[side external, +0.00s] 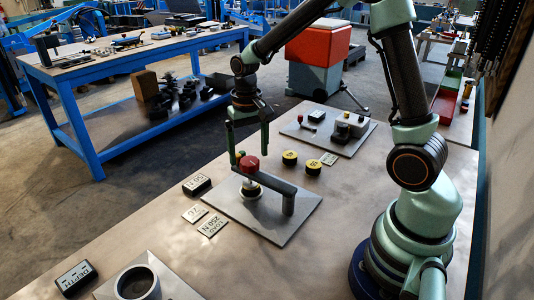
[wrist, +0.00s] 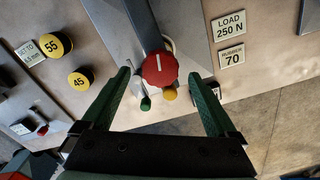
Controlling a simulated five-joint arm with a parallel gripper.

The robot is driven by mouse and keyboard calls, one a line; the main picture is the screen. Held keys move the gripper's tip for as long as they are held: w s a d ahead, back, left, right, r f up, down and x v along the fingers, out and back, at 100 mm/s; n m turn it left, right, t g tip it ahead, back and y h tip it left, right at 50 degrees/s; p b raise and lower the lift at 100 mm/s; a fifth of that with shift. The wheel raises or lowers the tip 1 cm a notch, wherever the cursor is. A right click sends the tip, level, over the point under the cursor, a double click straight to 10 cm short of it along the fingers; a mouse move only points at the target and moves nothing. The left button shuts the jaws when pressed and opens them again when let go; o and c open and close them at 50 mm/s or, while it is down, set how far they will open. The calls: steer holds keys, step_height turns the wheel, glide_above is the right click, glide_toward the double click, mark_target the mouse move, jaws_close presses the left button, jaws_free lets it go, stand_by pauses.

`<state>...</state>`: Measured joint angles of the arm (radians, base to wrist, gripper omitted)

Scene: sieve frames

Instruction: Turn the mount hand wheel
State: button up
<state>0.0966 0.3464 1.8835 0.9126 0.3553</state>
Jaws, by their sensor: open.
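The red hand wheel (side external: 249,163), with a white mark on its face, sits on top of the mount (side external: 284,190), a grey arm on a flat plate (side external: 262,225). In the wrist view the wheel (wrist: 160,69) is near the middle, its white mark pointing roughly up. My gripper (side external: 248,152) is above the mount, pointing down. Its green fingers stand open, one on each side of the wheel, with gaps in the wrist view (wrist: 158,77). Whether the fingertips reach down to the wheel's height is hard to tell. A small green knob (wrist: 145,103) and a yellow knob (wrist: 169,93) show beside the wheel.
Yellow discs marked 55 (wrist: 55,45) and 45 (wrist: 81,79) lie beside the mount plate. Label plates, one reading LOAD 250 N (side external: 212,226), lie on the other side. A second plate with a device (side external: 350,126) is behind; a grey ring (side external: 136,282) stands in front.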

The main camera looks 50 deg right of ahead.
mark_target(249, 160)
steer(key=shift+f, duration=1.15)
steer(key=c, duration=1.4)
steer(key=shift+m, duration=1.6)
steer(key=shift+r, duration=0.1)
steer(key=o, duration=1.4)
step_height(249, 160, up, 12)
